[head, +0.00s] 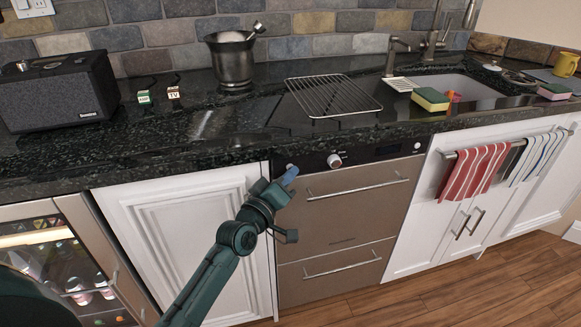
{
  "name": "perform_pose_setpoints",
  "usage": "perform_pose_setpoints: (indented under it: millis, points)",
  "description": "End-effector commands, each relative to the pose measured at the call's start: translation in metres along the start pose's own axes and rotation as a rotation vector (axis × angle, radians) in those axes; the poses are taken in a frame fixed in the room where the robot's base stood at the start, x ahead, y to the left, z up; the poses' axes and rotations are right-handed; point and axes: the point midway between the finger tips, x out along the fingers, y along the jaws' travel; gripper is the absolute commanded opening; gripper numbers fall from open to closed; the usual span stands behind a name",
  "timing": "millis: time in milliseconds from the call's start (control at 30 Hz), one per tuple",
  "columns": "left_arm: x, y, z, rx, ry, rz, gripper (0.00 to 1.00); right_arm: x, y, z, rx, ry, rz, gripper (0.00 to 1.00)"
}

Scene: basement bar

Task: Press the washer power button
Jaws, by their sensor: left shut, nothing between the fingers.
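The washer (335,225) is a steel-fronted appliance under the counter, with two long bar handles. Its dark control strip (365,155) runs just below the counter edge, with a round silver knob (334,160) left of its middle and a small pale round spot (417,146) at its right end. I cannot tell which mark is the power button. My left gripper (289,175) is shut and empty, its bluish fingertips at the left end of the strip. They cover part of that end, and I cannot tell if they touch it. My right gripper is out of view.
The dark stone counter overhangs the strip. On it are a black speaker (60,92), a metal bucket (232,60), a wire rack (331,96) and a sponge (430,99). A glass-door fridge (60,255) stands left; striped towels (474,171) hang right.

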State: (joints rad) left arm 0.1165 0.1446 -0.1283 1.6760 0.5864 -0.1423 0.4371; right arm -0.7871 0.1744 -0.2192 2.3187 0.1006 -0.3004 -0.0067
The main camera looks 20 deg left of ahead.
Motion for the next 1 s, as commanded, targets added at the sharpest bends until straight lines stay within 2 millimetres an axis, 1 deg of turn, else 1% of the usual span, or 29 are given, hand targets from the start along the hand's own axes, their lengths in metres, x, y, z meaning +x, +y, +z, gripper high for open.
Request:
perform_pose_setpoints:
  millis: [33, 200, 500, 567, 1000]
  points:
    - [-0.002, 0.003, 0.000, -0.001, -0.001, 0.000, 0.00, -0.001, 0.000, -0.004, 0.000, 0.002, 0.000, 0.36]
    - [-0.007, 0.006, 0.004, 0.000, -0.002, 0.000, 0.00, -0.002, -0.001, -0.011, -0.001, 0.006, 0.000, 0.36]
    - [-0.008, 0.006, 0.005, 0.000, -0.001, 0.000, 0.00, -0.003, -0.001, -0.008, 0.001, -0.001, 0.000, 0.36]
    - [-0.010, 0.008, 0.006, 0.000, -0.001, 0.000, 0.00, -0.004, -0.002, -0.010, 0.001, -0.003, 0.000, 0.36]
    - [-0.040, 0.031, 0.028, -0.001, -0.002, -0.001, 0.00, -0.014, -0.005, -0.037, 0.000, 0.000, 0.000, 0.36]
